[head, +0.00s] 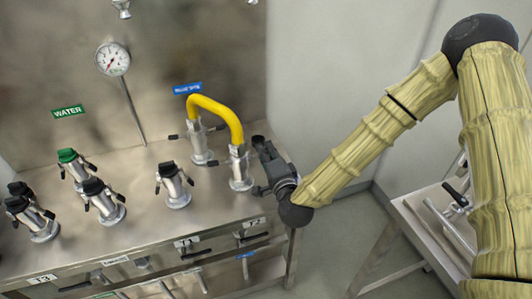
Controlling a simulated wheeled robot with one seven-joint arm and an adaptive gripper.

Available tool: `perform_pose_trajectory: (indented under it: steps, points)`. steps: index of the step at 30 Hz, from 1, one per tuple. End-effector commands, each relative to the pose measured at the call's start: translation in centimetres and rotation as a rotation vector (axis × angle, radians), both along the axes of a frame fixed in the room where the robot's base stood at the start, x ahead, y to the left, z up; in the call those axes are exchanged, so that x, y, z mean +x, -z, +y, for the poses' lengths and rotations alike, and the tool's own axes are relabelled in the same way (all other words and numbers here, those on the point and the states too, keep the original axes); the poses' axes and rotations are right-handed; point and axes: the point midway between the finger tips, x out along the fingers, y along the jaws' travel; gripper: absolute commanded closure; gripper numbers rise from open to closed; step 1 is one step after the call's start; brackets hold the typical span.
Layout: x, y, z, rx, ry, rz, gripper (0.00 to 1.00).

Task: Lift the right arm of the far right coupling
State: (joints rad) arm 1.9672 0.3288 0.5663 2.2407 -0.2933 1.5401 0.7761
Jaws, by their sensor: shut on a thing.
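The far right coupling (240,172) is a silver cam fitting standing upright on the steel bench, with one end of the yellow hose (220,107) joined to its top. A dark lever shows on its left side. My gripper (257,166) is at the right side of this coupling, reaching in from the right. It is shut on the coupling's right arm, which is mostly hidden by the gripper's dark fingers, so its exact angle cannot be told. The hose's other end sits on a second coupling (198,143) behind and to the left, with dark arms out to its sides.
Several capped couplings stand to the left, including a green-capped one (74,168) and a black-capped one (173,186). A gauge (113,60) rises at the back. Drawers line the bench front. A side table (430,225) stands at right, with floor between.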

Motion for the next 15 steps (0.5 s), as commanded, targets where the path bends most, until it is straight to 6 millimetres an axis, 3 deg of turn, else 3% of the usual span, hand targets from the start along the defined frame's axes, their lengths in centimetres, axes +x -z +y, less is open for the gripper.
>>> perform_pose_trajectory:
  steps: [14, 15]
  points:
    - [-0.08, 0.01, 0.04, -0.012, -0.002, -0.002, 1.0]
    - [-0.08, 0.01, 0.04, -0.011, -0.002, -0.001, 0.86]
